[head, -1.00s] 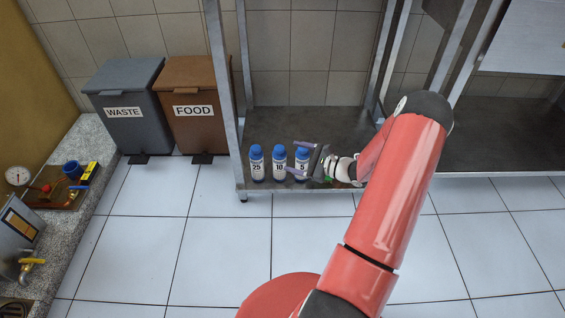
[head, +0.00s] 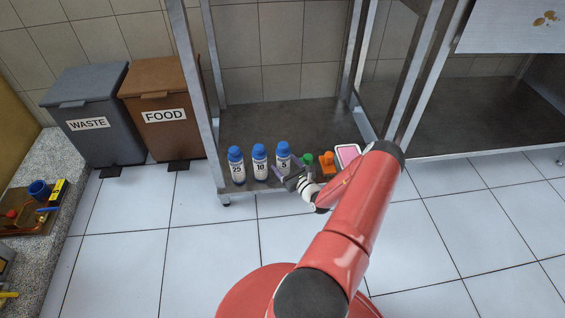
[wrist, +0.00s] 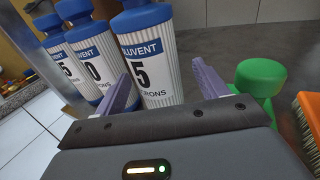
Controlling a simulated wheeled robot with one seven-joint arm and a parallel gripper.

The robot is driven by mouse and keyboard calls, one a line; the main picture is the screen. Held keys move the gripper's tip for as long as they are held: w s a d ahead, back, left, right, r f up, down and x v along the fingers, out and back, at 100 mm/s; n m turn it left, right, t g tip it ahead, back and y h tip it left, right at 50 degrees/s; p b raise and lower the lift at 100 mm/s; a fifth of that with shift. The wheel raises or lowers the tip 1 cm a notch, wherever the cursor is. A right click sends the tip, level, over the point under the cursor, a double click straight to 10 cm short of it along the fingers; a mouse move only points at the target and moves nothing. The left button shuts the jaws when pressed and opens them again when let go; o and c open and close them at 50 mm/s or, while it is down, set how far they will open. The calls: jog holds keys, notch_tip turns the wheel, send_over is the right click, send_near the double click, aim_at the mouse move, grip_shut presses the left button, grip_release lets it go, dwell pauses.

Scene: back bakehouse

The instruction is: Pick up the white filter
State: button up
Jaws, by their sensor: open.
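Three white ribbed filters with blue caps stand upright in a row on the low shelf, labelled 25 (head: 237,172), 10 (head: 260,169) and 5 (head: 283,162). My gripper (head: 288,172) is open and low, at the front right of the 5 filter. In the wrist view the 5 filter (wrist: 157,70) stands straight ahead, framed by the two purple fingers of my gripper (wrist: 163,76). Whether the fingers touch it I cannot tell. The 10 filter (wrist: 93,70) and the 25 filter (wrist: 66,72) stand to its left, partly cut off or overlapped.
A green knobbed object (wrist: 265,78) stands close to my right finger. An orange brush-like object (head: 327,163) and a pink and white item (head: 347,154) lie beyond it. A metal shelf post (head: 199,95) rises at left, beside the FOOD bin (head: 165,95). The shelf behind the filters is clear.

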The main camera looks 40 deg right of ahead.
jog(key=w, duration=0.4)
jog(key=shift+s, duration=0.1)
jog(key=shift+c, duration=0.4)
jog(key=shift+r, duration=0.1)
jog(key=c, duration=1.2)
